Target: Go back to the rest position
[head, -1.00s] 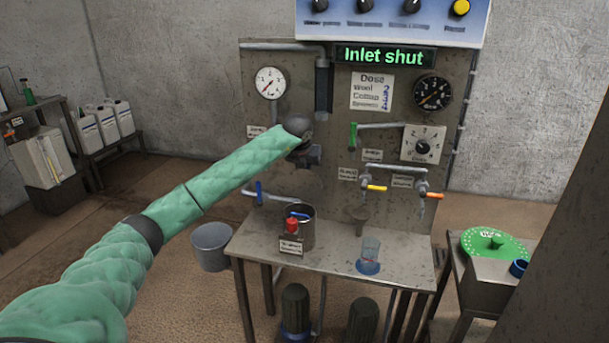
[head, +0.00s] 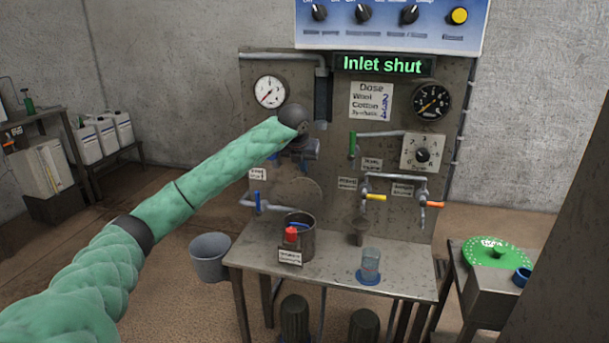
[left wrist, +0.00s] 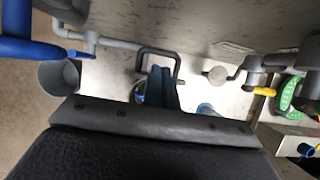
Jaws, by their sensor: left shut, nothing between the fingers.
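My left arm reaches in from the left in the head view. Its gripper (head: 311,150) is in front of the panel, below the white gauge and above the steel pot. It is shut and empty; in the left wrist view the closed fingers (left wrist: 162,88) point toward the panel and bench. The gripper looks apart from the pot, though its exact distance from the panel is hard to judge. My right gripper is not in view.
The panel (head: 330,215) carries a blue lever (head: 257,201), pipes and gauges. The sign (head: 382,65) reads "Inlet shut". On the bench (head: 330,268) stand a steel pot (head: 307,243) and a clear cup (head: 371,262). A grey bucket (head: 210,260) stands left of the bench.

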